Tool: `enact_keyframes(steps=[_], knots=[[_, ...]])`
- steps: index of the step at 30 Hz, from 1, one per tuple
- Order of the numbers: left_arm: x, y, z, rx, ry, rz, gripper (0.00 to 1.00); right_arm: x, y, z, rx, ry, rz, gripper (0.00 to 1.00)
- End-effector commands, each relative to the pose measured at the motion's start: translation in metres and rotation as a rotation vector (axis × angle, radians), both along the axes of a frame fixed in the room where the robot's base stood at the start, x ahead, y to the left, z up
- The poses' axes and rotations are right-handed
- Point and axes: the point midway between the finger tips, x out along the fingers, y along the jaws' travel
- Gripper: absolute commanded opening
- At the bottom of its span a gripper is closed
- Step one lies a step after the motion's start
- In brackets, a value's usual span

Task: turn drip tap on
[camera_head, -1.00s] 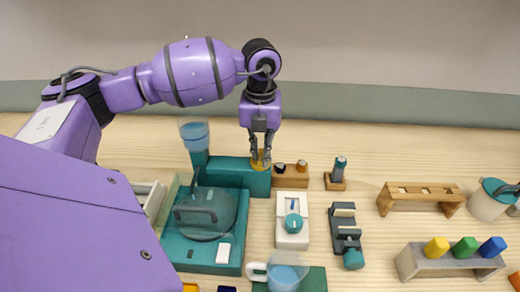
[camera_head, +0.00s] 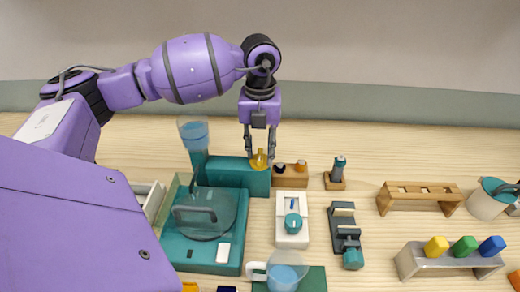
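A yellow tap (camera_head: 259,161) sits at the right end of a teal block (camera_head: 229,172), below a clear cup of blue liquid (camera_head: 194,134) on the block's left side. The tap's handle points up. My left gripper (camera_head: 259,153) hangs straight down over the tap, its two fingers spread, one on each side of it. A gap shows between the fingers and the tap, and the gripper holds nothing. I cannot tell whether a fingertip touches the block. My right gripper is not in view.
A teal device with a clear cover (camera_head: 208,225) stands in front of the block. A jug of blue liquid (camera_head: 283,270) stands at the front.

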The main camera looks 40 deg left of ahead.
Motion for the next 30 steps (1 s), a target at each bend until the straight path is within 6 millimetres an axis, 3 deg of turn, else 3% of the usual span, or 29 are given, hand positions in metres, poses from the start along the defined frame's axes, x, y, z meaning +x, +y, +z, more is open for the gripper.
enact_keyframes(steps=[9, 15, 21, 30], knots=[[0.001, 0.0, 0.066, -0.001, -0.006, 0.001, 0.3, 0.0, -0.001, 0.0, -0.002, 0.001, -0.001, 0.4], [0.001, 0.0, 0.099, 0.0, -0.004, 0.001, 0.3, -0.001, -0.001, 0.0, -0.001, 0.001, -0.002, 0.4], [0.0, 0.0, 0.112, 0.0, -0.001, 0.001, 0.3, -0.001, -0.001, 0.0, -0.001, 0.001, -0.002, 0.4], [0.0, 0.0, 0.112, 0.0, -0.001, 0.001, 0.3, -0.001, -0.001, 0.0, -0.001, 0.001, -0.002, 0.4]])
